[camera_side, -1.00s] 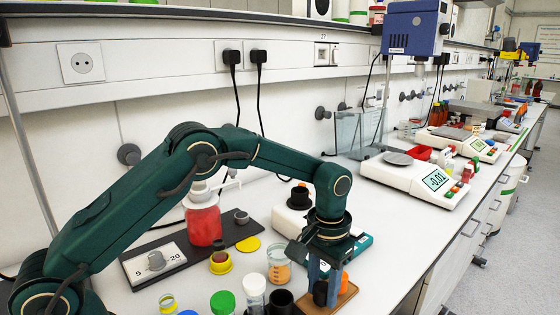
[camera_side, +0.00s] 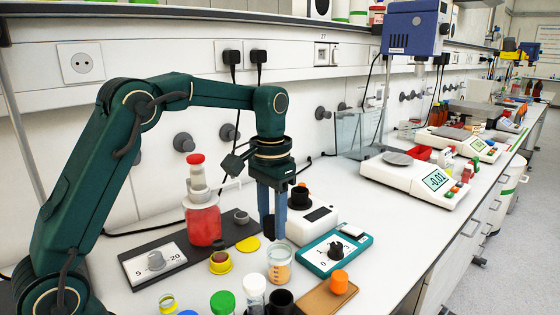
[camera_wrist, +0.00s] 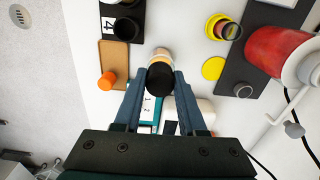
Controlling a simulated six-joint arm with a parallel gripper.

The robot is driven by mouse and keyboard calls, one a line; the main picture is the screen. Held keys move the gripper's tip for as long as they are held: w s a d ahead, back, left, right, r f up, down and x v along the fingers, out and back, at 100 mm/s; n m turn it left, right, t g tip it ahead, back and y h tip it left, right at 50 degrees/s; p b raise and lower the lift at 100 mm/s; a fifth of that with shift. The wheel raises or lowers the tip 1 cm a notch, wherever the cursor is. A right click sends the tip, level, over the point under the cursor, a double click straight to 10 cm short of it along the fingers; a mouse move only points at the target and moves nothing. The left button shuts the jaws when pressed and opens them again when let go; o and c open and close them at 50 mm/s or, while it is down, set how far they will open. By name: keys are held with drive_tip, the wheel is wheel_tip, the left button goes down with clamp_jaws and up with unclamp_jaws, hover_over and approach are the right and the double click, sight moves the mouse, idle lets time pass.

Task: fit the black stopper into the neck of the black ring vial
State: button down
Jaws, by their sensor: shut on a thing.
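My gripper (camera_side: 271,228) hangs fingers down above the bench and is shut on the black stopper (camera_wrist: 160,78). In the side view the stopper is a dark shape between the fingertips. The wrist view shows its round black end between the blue fingers. A dark brown vial with a black collar (camera_side: 299,193) stands on the white box, just right of and behind the gripper. A black open cup (camera_side: 281,302) stands at the front edge. I cannot tell for certain which of these is the black ring vial; its neck is not clearly visible.
A beaker with orange contents (camera_side: 279,264) stands close below the gripper. A brown block (camera_side: 318,301) holds an orange stopper (camera_side: 340,281). A teal tray (camera_side: 345,258) with a black knob lies to the right. A red bottle (camera_side: 204,222) and yellow-ringed cup (camera_side: 220,262) stand left.

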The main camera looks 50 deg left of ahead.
drive_tip(key=s+a+r+n, duration=0.2)
drive_tip(key=s+a+n, duration=0.4)
drive_tip(key=a, duration=0.5)
hover_over(220, 253)
drive_tip(key=a, duration=0.1)
drive_tip(key=shift+w+a+f, duration=0.1)
drive_tip(key=shift+w+f, duration=0.05)
drive_tip(key=shift+f, duration=1.05)
drive_tip(key=shift+w+a+f, duration=0.1)
drive_tip(key=shift+f, duration=1.05)
drive_tip(key=shift+f, duration=1.3)
drive_tip(key=shift+c, duration=2)
unclamp_jaws()
